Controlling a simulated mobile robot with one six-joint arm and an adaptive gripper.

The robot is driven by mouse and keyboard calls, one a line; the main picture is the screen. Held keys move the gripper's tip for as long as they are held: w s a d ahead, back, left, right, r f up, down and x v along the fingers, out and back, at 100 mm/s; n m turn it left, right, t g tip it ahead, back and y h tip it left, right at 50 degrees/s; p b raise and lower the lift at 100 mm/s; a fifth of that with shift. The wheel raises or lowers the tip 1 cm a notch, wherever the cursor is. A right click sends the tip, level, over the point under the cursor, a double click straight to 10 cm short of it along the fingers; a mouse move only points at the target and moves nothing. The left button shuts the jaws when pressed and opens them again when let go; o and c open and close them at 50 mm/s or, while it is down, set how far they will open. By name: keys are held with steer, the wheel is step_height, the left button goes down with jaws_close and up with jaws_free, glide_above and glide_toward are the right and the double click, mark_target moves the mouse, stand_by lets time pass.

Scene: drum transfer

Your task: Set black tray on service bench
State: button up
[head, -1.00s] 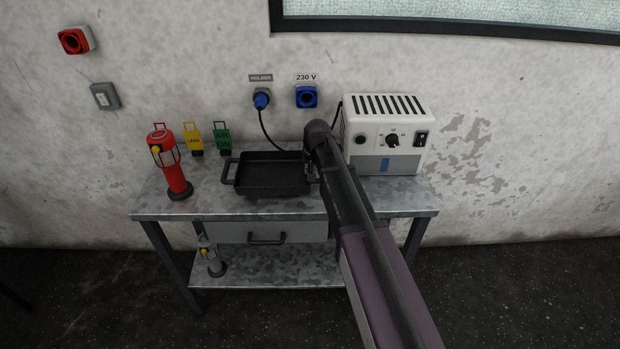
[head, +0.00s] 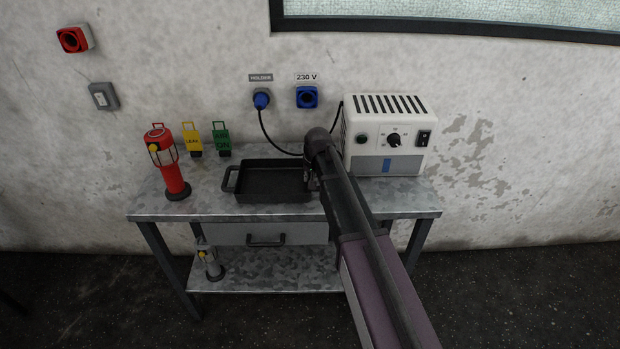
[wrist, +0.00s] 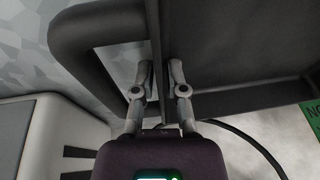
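The black tray (head: 272,196) sits level on the top of the service bench (head: 215,207), near its middle, and looks empty. Its left handle shows; my arm covers its right end in the head view. My gripper (head: 312,180) is at that right end. In the wrist view, my gripper (wrist: 162,70) has one finger on each side of the tray's end wall (wrist: 158,30), one inside the handle loop and one inside the tray. The fingers look closed on the wall.
A small lamp (head: 210,262) is on the lower shelf.

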steer(key=shift+o, duration=0.6)
steer(key=shift+r, duration=0.15)
steer(key=p+v, duration=1.2)
stand_by(0.3)
steer(key=shift+d, duration=0.1)
stand_by(0.6)
steer(key=s+d+g, duration=0.1)
steer(key=s+d, duration=0.2)
steer(key=s, duration=0.4)
steer(key=s+d+g, duration=0.1)
steer(key=s+d, duration=0.3)
steer(key=s, duration=0.4)
steer(key=s+d+g+h, duration=0.1)
steer(key=s+d, duration=0.3)
steer(key=s, duration=0.4)
steer(key=shift+f+n, duration=0.3)
steer(key=shift+f, duration=0.05)
